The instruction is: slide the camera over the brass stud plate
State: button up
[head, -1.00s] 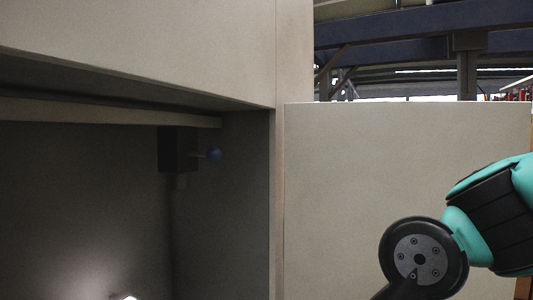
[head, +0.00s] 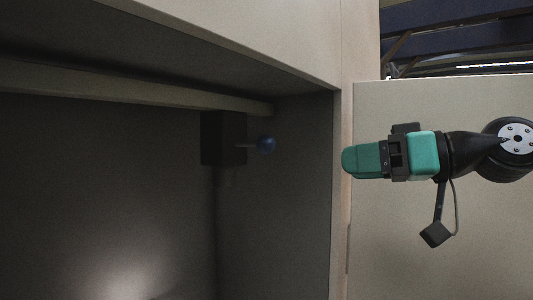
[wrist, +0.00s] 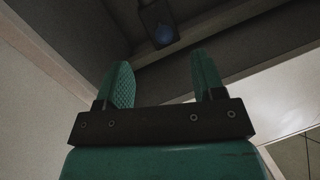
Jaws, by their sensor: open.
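A dark box (head: 220,138) with a round blue knob (head: 266,144) on a short stem is mounted on the back wall of a shadowed recess, just under a ledge. In the wrist view the box (wrist: 152,12) and its blue knob (wrist: 163,35) show beyond my fingers, near the top middle. I cannot tell whether this box is the camera. No brass stud plate can be made out. My gripper (head: 346,162) is open and empty, with green fingers pointing left, right of the knob at the recess's right edge. The fingers also show in the wrist view (wrist: 163,75).
The recess has a right side wall (head: 292,215) and a pale front edge (head: 341,240) near my gripper. A ledge (head: 130,88) runs across its top. A bright glow lies at the lower left. A pale panel (head: 440,255) stands behind my arm.

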aim_at(275, 143)
jog(key=shift+t+y, duration=0.3)
jog(key=shift+y, duration=0.3)
jog(key=r+p+x, duration=0.1)
jog(key=p+x, duration=0.2)
jog(key=x, duration=0.2)
jog(key=r+p+x, duration=0.1)
jog(key=p+x, duration=0.2)
jog(key=x, duration=0.2)
jog(key=w+r+p+x, duration=0.1)
jog(key=p+x, duration=0.1)
jog(key=x, duration=0.3)
jog(key=shift+w+d+p, duration=0.1)
jog(key=shift+p, duration=0.3)
jog(key=shift+w+a+f, duration=0.1)
jog(key=shift+w+a, duration=0.1)
jog(key=shift+a, duration=0.2)
